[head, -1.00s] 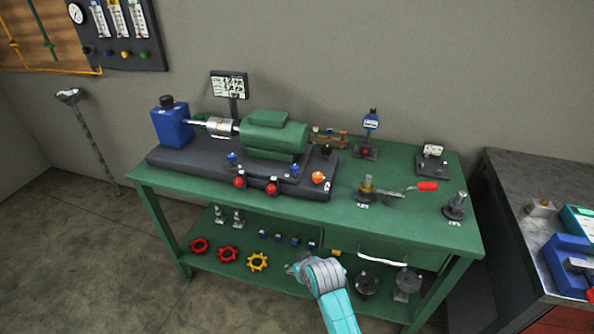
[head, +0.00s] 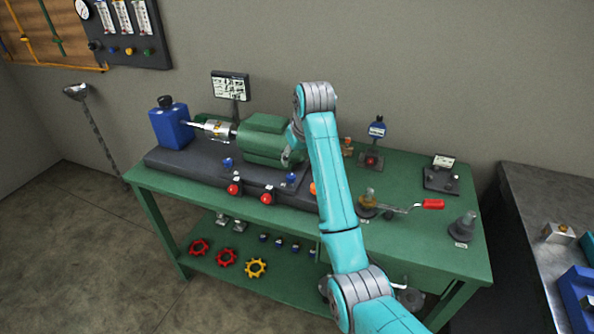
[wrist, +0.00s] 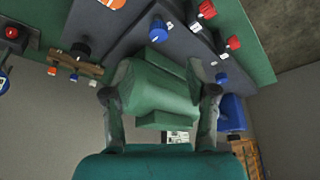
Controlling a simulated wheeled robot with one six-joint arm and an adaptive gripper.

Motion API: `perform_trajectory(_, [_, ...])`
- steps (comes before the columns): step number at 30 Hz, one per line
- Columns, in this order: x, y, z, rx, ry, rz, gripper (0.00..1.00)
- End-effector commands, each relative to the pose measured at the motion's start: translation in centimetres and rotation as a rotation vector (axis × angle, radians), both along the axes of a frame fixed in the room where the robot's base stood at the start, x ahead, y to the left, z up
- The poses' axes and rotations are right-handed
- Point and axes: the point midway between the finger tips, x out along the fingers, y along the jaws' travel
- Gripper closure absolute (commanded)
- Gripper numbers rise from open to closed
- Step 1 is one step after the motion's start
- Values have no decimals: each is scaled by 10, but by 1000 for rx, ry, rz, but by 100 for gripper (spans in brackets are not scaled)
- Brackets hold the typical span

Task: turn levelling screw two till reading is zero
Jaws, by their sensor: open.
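My gripper (head: 287,157) is open over the green motor (head: 264,141) on the dark bed (head: 178,163). In the wrist view its two fingers (wrist: 162,88) are wide apart with the motor between them; contact cannot be told. Along the bed's front are two red knobs (head: 233,189) (head: 267,198), two blue ones (head: 228,162) (head: 291,177) and an orange one (head: 313,188) partly behind my arm. The wrist view shows red (wrist: 207,9) (wrist: 234,42) and blue knobs (wrist: 195,25) (wrist: 222,78). Which is screw two cannot be read. The display (head: 230,85) is too small to read.
A blue bottle (head: 171,128) stands at the bed's left end. A red-handled lever (head: 432,204), a grey post (head: 465,226) and a small meter (head: 376,129) are on the green table's right. The lower shelf holds red and yellow handwheels (head: 256,267). A steel bench (head: 530,215) is at right.

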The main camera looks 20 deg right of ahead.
Motion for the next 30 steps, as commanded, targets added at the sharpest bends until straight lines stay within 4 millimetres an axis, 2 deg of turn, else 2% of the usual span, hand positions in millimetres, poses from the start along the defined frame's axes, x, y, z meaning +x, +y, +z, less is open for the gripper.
perform_trajectory(5, [5,1,-11,0,6,1,43])
perform_trajectory(19, [34,6,-82,-1,4,1,43])
perform_trajectory(24, [39,6,-94,-1,3,1,43])
perform_trajectory(30, [41,7,-98,-1,2,1,43])
